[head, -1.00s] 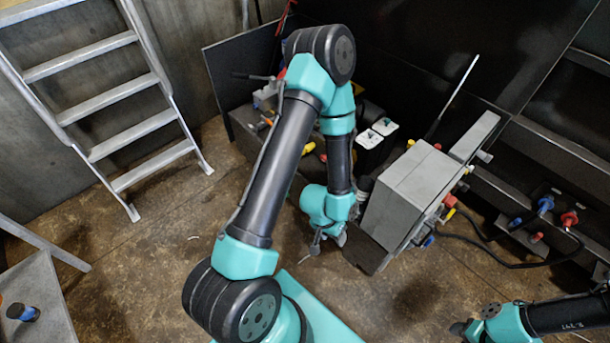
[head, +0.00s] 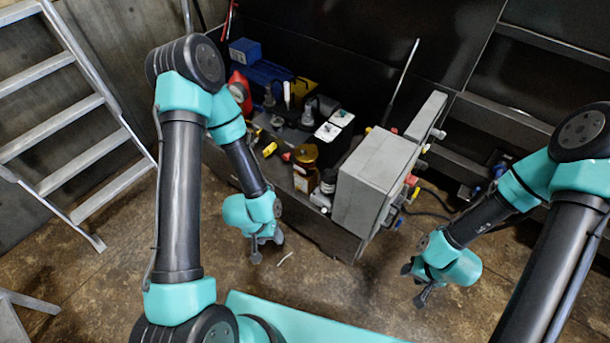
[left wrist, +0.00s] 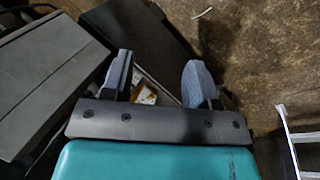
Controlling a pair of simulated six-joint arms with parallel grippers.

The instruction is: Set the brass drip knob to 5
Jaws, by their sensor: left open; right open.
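A brass-coloured round fitting (head: 306,156) stands on the machine's bench in the head view, left of the grey box. I cannot make out a dial or numbers, so the knob's setting cannot be read. My left gripper (head: 267,250) hangs open and empty, nearer than the bench and lower left of the brass fitting. In the left wrist view, a small yellow-brass piece (left wrist: 146,94) shows between its open fingers (left wrist: 158,80), partly hidden by my wrist. My right gripper (head: 414,284) is open and empty, right of the grey box.
The grey box (head: 375,175) stands right of the brass fitting, with a long rod (head: 402,85) behind. Two white-topped blocks (head: 328,132), yellow handles (head: 270,149) and a red part (head: 240,92) crowd the bench. A ladder (head: 60,120) leans at left.

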